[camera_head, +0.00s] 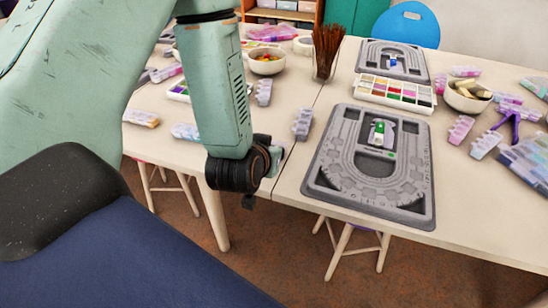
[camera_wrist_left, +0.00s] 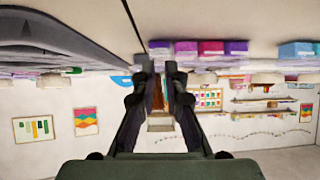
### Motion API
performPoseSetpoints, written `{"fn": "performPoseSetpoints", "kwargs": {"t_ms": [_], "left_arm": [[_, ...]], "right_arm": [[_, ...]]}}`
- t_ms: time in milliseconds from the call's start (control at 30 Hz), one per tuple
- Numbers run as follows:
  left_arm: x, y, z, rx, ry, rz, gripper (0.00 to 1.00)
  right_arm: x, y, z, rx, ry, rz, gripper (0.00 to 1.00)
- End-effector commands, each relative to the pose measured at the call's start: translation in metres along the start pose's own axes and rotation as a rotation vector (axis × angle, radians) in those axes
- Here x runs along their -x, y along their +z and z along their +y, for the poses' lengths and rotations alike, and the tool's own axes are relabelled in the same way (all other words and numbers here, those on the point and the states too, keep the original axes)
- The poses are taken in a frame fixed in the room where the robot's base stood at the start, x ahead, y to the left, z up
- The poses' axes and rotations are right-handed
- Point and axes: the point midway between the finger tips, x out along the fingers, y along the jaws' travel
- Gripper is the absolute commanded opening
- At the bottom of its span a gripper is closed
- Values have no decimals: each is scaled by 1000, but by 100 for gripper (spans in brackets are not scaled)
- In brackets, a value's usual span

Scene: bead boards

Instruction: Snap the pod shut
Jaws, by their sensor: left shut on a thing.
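A small pale pod (camera_head: 382,127) with green in it sits on the near grey bead board (camera_head: 318,176). It is too small to tell how its lid stands. My left gripper (camera_head: 272,158) hangs at the table's front edge, left of the board and apart from this pod. Its fingers are mostly hidden behind my wrist in the head view. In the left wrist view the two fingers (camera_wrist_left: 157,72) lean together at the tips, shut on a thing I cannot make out. My right gripper is in neither view.
A lilac pod (camera_head: 303,123) lies between gripper and board. A bead tray (camera_head: 395,93), a brush jar (camera_head: 326,52) and a far board (camera_head: 393,60) stand behind. A bowl (camera_head: 467,96) and several pods lie right. A table seam runs left of the board.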

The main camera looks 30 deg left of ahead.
Motion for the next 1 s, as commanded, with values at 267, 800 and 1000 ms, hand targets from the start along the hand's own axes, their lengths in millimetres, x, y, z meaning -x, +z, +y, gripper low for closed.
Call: {"fn": "performPoseSetpoints", "kwargs": {"t_ms": [267,800,1000], "left_arm": [[-4,12,0,-1,1,126,0],[-4,13,0,-1,0,199,0],[-4,13,0,-1,-1,198,0]], "right_arm": [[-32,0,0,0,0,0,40],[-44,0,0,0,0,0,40],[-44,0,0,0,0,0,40]]}}
